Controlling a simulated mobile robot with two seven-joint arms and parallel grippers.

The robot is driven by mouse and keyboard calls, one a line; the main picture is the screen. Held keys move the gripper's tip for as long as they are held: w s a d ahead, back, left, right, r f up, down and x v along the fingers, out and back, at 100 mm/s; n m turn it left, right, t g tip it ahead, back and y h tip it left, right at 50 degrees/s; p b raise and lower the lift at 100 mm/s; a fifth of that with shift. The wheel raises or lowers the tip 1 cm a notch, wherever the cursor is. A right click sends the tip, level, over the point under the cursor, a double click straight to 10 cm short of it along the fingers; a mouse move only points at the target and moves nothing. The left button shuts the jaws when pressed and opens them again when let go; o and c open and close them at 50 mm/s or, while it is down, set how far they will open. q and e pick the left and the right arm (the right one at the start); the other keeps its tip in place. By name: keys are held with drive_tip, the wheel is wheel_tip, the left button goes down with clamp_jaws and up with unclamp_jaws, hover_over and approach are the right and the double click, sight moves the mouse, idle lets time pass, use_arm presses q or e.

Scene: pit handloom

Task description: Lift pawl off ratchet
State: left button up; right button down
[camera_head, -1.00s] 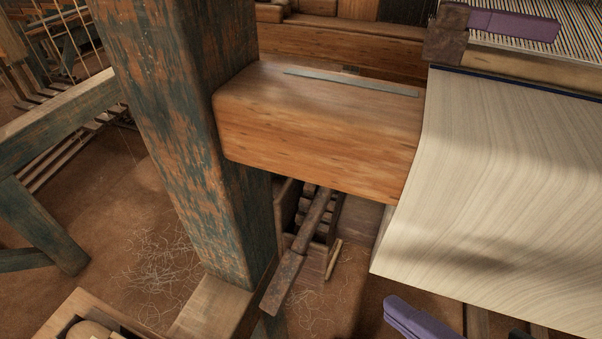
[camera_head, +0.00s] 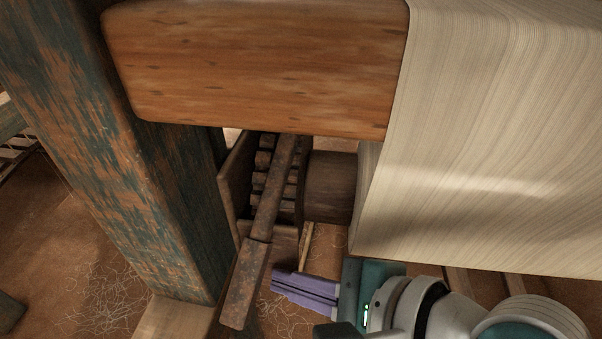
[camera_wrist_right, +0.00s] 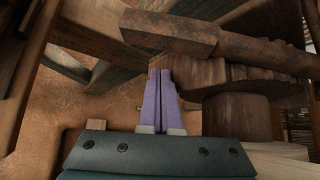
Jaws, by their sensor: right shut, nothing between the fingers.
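The pawl (camera_head: 265,215) is a long rusty bar with a thicker handle end, slanting down over the ratchet (camera_head: 263,160), a toothed wheel beside the post. The pawl lies across the teeth; exact contact is hard to see. In the right wrist view the pawl (camera_wrist_right: 210,42) runs across the top, above the ratchet teeth (camera_wrist_right: 235,75). My right gripper (camera_head: 274,283) has purple fingers, shut and empty, just right of the pawl's handle end. In the right wrist view my right gripper (camera_wrist_right: 161,75) points at the space below the pawl, near the ratchet's edge. My left gripper is out of view.
A worn blue-green post (camera_head: 130,160) stands left of the ratchet. A thick wooden beam (camera_head: 250,65) crosses above it. Pale striped cloth (camera_head: 480,130) hangs at the right, above my right arm. Open earthen floor (camera_head: 60,230) lies at the lower left.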

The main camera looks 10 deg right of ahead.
sight(260, 285)
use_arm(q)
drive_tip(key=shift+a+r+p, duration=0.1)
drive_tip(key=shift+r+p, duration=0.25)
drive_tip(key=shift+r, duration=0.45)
use_arm(e)
drive_tip(key=shift+s+a+r, duration=0.3)
drive_tip(key=shift+a+r, duration=0.05)
drive_tip(key=shift+r, duration=0.2)
drive_tip(key=shift+s+a+r, duration=0.3)
drive_tip(key=shift+r, duration=0.25)
use_arm(q)
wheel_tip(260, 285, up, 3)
drive_tip(key=p, duration=0.3)
use_arm(e)
drive_tip(key=shift+s+a+r, duration=0.3)
drive_tip(key=shift+s+r, duration=0.1)
drive_tip(key=shift+r, duration=0.3)
